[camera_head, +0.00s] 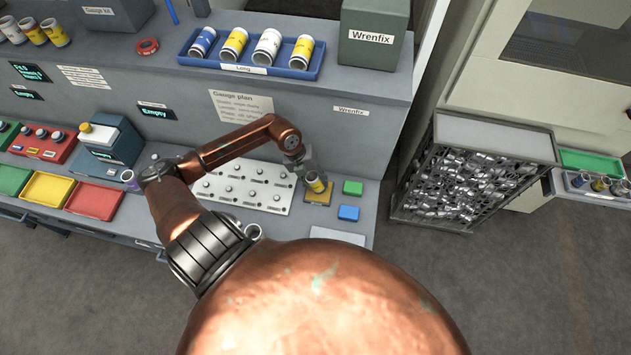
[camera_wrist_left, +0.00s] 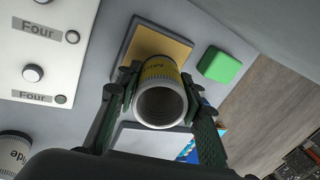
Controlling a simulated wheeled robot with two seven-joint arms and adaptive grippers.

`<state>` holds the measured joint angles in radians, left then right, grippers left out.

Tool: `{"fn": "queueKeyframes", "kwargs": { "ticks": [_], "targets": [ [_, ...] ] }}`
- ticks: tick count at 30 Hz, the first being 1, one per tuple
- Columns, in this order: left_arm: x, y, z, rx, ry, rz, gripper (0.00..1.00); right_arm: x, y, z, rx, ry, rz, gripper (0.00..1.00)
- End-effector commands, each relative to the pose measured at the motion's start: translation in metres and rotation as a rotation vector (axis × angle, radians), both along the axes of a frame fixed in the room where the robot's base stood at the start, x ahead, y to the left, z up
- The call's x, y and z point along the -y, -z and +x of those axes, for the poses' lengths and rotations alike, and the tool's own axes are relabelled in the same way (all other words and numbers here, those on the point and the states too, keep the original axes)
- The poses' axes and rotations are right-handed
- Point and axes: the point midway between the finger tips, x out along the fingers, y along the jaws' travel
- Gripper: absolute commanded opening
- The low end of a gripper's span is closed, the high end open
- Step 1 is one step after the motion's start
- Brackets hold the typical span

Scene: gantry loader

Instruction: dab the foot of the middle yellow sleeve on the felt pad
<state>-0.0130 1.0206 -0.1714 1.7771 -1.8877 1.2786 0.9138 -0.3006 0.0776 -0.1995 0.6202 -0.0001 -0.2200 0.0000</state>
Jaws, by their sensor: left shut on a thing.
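My left gripper (camera_head: 308,172) is shut on a yellow sleeve (camera_head: 317,184) with a pale end band. It holds the sleeve over the tan felt pad (camera_head: 318,199), right of the white peg board. In the left wrist view the sleeve (camera_wrist_left: 158,73) stands between the two fingers (camera_wrist_left: 158,98), its open end facing the camera. Its far end is against or just above the felt pad (camera_wrist_left: 172,43); I cannot tell whether it touches. My right gripper is not in view.
A green block (camera_head: 352,187) and a blue block (camera_head: 348,212) lie right of the pad. The white peg board (camera_head: 245,187) is left of it. A blue tray (camera_head: 250,69) with several sleeves stands on the upper shelf. A wire bin (camera_head: 470,175) stands to the right.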

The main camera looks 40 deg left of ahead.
Motion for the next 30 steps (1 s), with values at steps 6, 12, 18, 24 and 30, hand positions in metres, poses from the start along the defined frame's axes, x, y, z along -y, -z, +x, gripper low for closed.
{"fn": "queueKeyframes", "kwargs": {
  "ticks": [6, 12, 18, 24, 30],
  "targets": [
    [0.0002, -0.0004, 0.0006, 0.002, 0.001, 0.0, 0.11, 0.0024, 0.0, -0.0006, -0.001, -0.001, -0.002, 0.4],
    [0.0001, 0.0018, 0.0005, 0.001, 0.0, 0.0, 0.11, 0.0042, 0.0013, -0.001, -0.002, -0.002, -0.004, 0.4],
    [0.0001, 0.004, 0.0005, 0.001, 0.0, 0.0, 0.11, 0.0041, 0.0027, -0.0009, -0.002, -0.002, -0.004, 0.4],
    [0.0, 0.0063, 0.0005, 0.001, 0.0, 0.0, 0.11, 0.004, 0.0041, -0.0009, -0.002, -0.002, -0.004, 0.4],
    [0.0, 0.0085, 0.0006, 0.001, 0.0, 0.0, 0.11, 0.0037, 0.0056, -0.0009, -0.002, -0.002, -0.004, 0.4]
  ]
}}
